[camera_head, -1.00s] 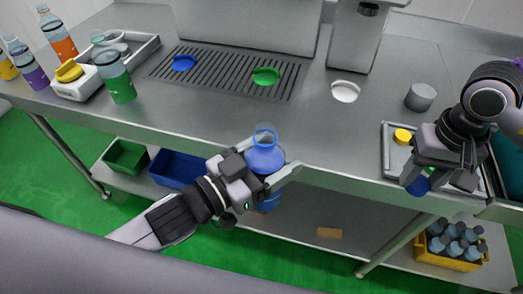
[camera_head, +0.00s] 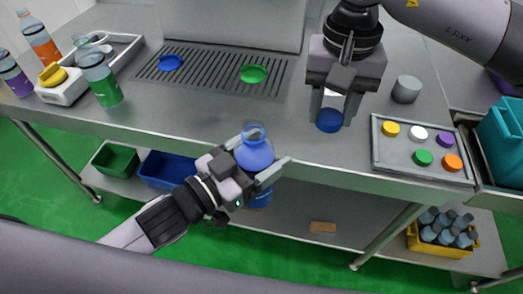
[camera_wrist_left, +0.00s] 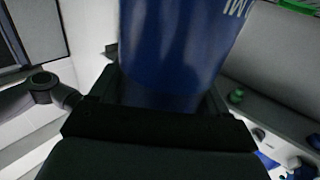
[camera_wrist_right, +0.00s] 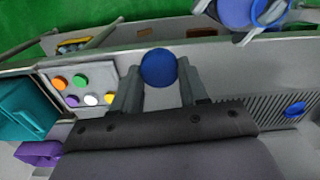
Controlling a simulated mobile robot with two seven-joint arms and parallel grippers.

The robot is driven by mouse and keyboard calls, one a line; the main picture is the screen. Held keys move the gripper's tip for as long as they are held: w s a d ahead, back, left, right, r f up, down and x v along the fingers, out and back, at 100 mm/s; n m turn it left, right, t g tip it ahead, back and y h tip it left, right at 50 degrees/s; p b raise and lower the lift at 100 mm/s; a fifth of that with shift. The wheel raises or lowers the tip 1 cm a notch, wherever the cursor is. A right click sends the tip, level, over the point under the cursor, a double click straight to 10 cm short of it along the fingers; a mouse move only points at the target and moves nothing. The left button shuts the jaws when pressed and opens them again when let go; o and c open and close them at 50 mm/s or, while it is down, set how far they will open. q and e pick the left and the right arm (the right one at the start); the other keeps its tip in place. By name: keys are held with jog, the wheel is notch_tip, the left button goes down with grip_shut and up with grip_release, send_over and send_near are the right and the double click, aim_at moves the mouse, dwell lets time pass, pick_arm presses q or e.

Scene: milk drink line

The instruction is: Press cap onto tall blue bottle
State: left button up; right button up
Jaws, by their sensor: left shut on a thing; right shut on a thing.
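The tall blue bottle (camera_head: 254,153) is upright with an open, uncapped mouth. My left gripper (camera_head: 262,176) is shut on its body and holds it in front of the table's front edge. The bottle's blue side fills much of the left wrist view (camera_wrist_left: 175,45). My right gripper (camera_head: 334,108) is shut on a blue cap (camera_head: 329,120), held above the table to the right of the bottle. The cap shows between the fingers in the right wrist view (camera_wrist_right: 159,68), with the bottle (camera_wrist_right: 240,14) at the top, apart from it.
A cap tray (camera_head: 376,150) with several coloured caps lies at the right, beside a grey cylinder (camera_head: 406,89). A blue disc (camera_head: 171,62) and a green disc (camera_head: 253,74) lie on the drain grille. Filled bottles stand at the left. The front counter between is clear.

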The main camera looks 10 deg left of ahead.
notch_tip(320, 180, up, 8)
send_over(254, 126)
jog(key=shift+a+f+m, duration=0.1)
jog(key=shift+f+m, duration=0.05)
jog(key=shift+m, duration=0.25)
jog(key=shift+f, duration=0.15)
jog(key=shift+f, duration=1.9)
jog(key=shift+f, duration=0.1)
jog(key=shift+f, duration=0.8)
jog(key=shift+f, duration=0.7)
jog(key=o, duration=1.1)
